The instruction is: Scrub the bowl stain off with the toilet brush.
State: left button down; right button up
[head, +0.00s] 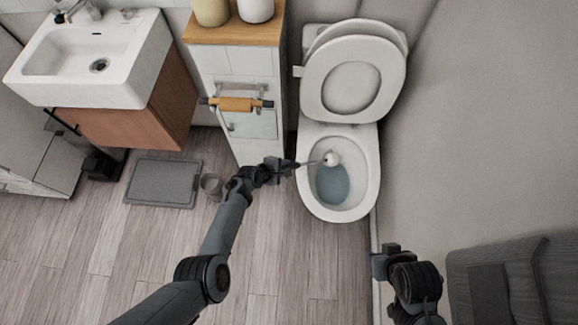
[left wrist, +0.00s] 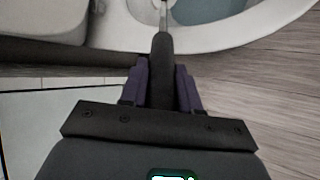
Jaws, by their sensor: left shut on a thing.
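The toilet brush (head: 332,158) has a round white head, a thin metal stem and a dark handle. My left gripper (head: 287,165) is shut on the handle at the left side of the toilet bowl (head: 374,178). The brush reaches over the rim, and its head is in the upper part of the bowl, above the blue-grey water. Contact with the wall cannot be told. The left wrist view shows the dark handle (left wrist: 162,68) between the purple fingers. I cannot make out a stain. My right gripper (head: 385,262) is right of the toilet, low in the view; its fingers are unclear.
The toilet lid and seat (head: 353,85) are raised. A cabinet (head: 236,65) with a towel bar stands left of the toilet. A grey cup-like holder (head: 211,185) and a grey mat (head: 163,182) are on the floor. A grey sofa-like piece (head: 515,282) is at lower right.

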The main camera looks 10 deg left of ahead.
aim_at(295, 167)
pick_arm(q)
jog(key=shift+a, duration=0.15)
jog(key=shift+w+d+f, duration=0.1)
jog(key=shift+d, duration=0.25)
jog(key=shift+w+d+b, duration=0.2)
jog(key=shift+d+b, duration=0.2)
jog(key=shift+d, duration=1.45)
